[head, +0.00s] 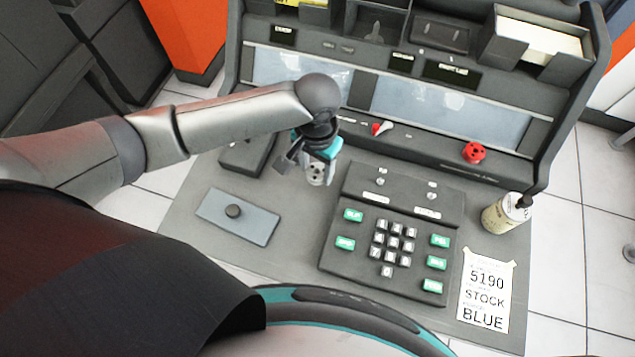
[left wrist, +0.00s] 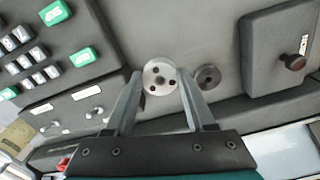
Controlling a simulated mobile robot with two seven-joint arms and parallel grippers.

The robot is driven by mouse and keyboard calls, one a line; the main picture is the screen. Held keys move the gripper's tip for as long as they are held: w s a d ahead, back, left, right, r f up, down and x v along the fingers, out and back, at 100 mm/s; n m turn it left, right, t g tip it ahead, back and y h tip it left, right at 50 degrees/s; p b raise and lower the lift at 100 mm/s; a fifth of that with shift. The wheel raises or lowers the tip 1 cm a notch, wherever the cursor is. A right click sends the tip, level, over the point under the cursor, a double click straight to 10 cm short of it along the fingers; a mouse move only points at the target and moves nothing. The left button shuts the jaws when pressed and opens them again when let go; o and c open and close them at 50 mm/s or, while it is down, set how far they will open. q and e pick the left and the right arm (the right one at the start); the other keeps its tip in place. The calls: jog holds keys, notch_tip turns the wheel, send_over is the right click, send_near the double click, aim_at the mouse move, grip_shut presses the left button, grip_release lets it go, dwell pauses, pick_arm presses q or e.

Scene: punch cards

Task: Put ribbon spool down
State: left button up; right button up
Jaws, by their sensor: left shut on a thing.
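My left gripper (head: 318,168) is over the grey desk, between a dark box and the keypad panel. In the left wrist view its two fingers (left wrist: 160,80) are closed around a pale, round spool (left wrist: 159,76) with several dark holes in its face. The spool also shows below the gripper in the head view (head: 316,178), partly covered by the fingers. I cannot tell whether it touches the desk. My right gripper is not in view.
The dark box (head: 247,152) stands left of the gripper. The keypad panel (head: 380,257) is to the right. A dark round piece (left wrist: 207,77) is beside the left wrist's fingers. A can (head: 500,215) stands far right, by a paper note (head: 487,290).

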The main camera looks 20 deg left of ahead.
aim_at(317, 188)
pick_arm(q)
jog(key=shift+f, duration=0.8)
notch_tip(317, 188, down, 4)
jog(key=shift+f+b, duration=0.1)
jog(key=shift+b, duration=0.8)
jog(key=o, duration=1.3)
